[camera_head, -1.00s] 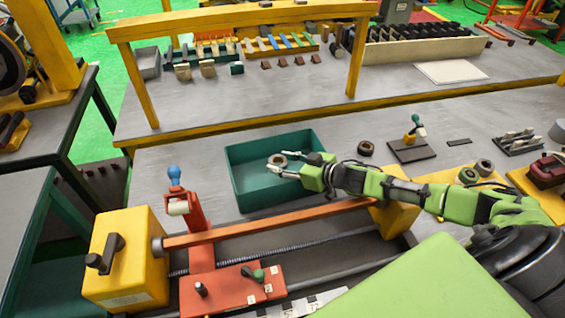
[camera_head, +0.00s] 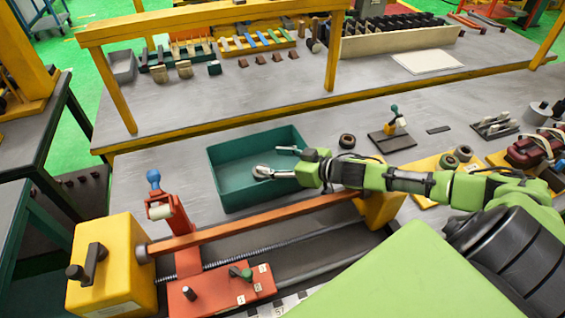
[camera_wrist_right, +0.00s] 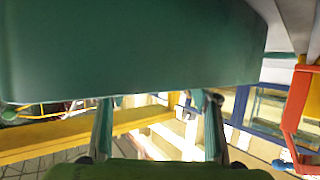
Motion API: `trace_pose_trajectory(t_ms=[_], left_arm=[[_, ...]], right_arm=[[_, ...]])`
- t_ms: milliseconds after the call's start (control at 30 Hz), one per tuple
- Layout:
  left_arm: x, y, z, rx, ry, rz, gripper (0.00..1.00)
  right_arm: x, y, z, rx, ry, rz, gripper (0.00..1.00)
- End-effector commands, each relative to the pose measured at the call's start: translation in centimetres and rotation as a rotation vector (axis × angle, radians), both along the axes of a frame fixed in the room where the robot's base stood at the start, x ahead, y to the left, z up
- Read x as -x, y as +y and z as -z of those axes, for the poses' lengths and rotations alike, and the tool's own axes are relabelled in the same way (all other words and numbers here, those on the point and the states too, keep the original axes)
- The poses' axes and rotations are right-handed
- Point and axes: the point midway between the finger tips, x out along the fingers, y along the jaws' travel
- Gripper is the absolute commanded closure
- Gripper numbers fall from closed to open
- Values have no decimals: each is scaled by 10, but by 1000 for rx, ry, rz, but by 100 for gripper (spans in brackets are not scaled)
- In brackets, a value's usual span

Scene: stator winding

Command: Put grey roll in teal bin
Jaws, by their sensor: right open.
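The teal bin (camera_head: 226,184) stands open on the table in the head view. My right gripper (camera_head: 275,160) is over the bin's inside, its fingers spread and pointing left. A small grey rounded shape (camera_head: 262,171) shows at the lower fingertip; it looks like the grey roll, but I cannot tell whether it touches the finger or lies on the bin floor. In the right wrist view the two fingers (camera_wrist_right: 160,130) are apart with nothing seen between them, and a large teal surface (camera_wrist_right: 130,50) fills the top. My left gripper is not in view.
The red-and-yellow winding fixture (camera_head: 250,228) runs in front of the bin. A yellow frame (camera_head: 210,20) stands on the back table.

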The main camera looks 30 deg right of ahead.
Motion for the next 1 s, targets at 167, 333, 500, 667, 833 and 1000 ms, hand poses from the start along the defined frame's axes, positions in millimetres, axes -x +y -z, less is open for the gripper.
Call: trace_pose_trajectory(t_ms=[167, 333, 500, 667, 833, 1000], left_arm=[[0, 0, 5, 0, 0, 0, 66], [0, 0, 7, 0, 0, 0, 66], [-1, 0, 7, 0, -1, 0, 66], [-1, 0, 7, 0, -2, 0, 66], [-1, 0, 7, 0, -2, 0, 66], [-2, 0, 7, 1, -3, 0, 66]], right_arm=[[19, -7, -7, 1, 1, -1, 43], [27, -11, -13, 1, -2, -2, 43], [30, -12, -16, 2, -4, -2, 43], [29, -12, -17, 2, -5, -2, 43], [29, -12, -17, 2, -5, -2, 43], [29, -12, -17, 2, -5, -2, 43]])
